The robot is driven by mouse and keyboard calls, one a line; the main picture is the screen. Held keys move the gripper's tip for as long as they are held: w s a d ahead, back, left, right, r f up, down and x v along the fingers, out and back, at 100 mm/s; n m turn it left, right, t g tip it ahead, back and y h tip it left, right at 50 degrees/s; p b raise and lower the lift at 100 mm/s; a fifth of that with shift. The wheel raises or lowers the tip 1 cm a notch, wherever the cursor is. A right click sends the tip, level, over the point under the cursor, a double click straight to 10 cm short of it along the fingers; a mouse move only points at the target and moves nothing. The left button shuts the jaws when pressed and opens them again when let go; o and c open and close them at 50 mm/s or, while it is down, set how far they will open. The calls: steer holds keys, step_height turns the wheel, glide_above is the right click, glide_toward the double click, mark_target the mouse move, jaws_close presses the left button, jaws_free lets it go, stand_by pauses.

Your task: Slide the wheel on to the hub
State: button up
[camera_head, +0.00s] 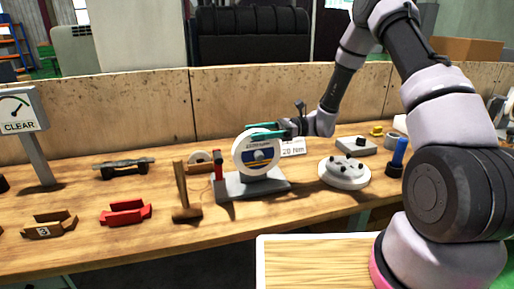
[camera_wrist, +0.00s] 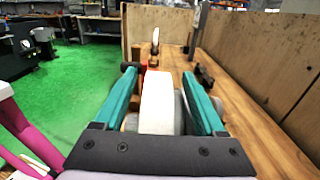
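A white grinding wheel (camera_head: 247,149) with a blue and yellow label stands upright in a grey stand (camera_head: 232,190) on the bench. My gripper (camera_head: 262,130) is at the top of the wheel, with one teal finger on each face. In the wrist view the fingers (camera_wrist: 160,90) are spread around the white rim of the wheel (camera_wrist: 157,105), with a gap visible on the right side. A round pale flange (camera_head: 344,175) with several dark bolts lies flat to the right; I cannot tell whether it is the hub. The wheel's bore is not clear.
A "20 mm" card (camera_head: 292,148) is just right of the wheel. A wooden-handled hammer (camera_head: 182,190) and red block (camera_head: 125,212) are to the left. A blue-handled tool (camera_head: 398,155) stands at right. A plywood wall (camera_head: 110,100) backs the bench.

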steer(key=shift+f, duration=0.1)
steer(key=v, duration=1.1)
steer(key=s+d+r+n+t+h, duration=0.5)
steer(key=s+d+r+t+h, duration=0.1)
steer(key=s+r, duration=0.5)
steer(key=s+d+r+n+t+h, duration=0.5)
steer(key=s+d+r+h, duration=0.3)
steer(key=s+r, duration=0.3)
step_height(320, 180, up, 3)
steer(key=shift+s+f+n+t+h, duration=0.1)
steer(key=shift+s+n+t+h, duration=0.15)
steer(key=shift+t+h, duration=0.4)
steer(key=shift+w, duration=0.1)
